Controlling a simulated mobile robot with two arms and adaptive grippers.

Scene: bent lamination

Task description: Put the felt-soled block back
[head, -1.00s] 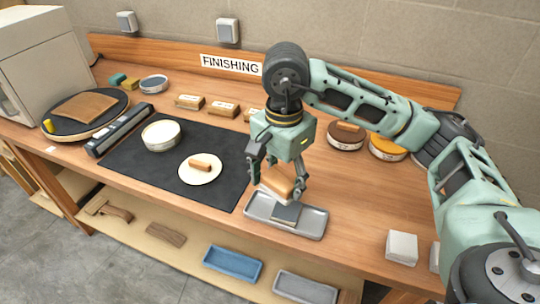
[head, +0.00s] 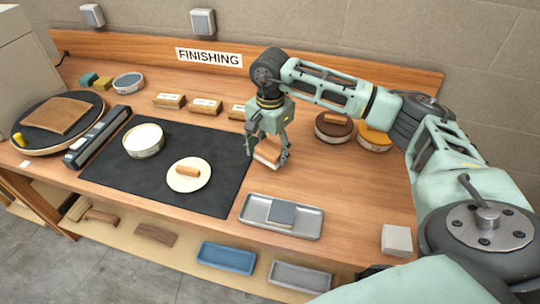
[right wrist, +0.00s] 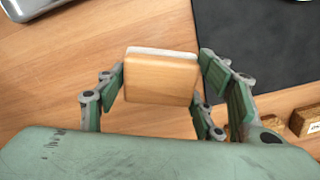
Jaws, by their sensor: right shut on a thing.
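The felt-soled block (head: 267,153) is a light wooden block with a pale layer along its lower side. My right gripper (head: 268,158) is shut on it, with fingers on both sides, over bare wood behind the grey tray. Whether the block touches the table I cannot tell. In the right wrist view the block (right wrist: 160,78) sits between the fingers, its white sole edge showing at the far side. A row of labelled wooden blocks (head: 205,106) stands at the back, to the left of the gripper, the rightmost one partly hidden. My left gripper is not in view.
The grey metal tray (head: 252,213) holds a dark grey pad. A black mat (head: 125,178) bears a white bowl (head: 143,140) and a cream disc (head: 187,185) with a small wooden piece. Two round tins (head: 333,129) (head: 375,139) stand right of the gripper. A white cube (head: 397,240) stands at front right.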

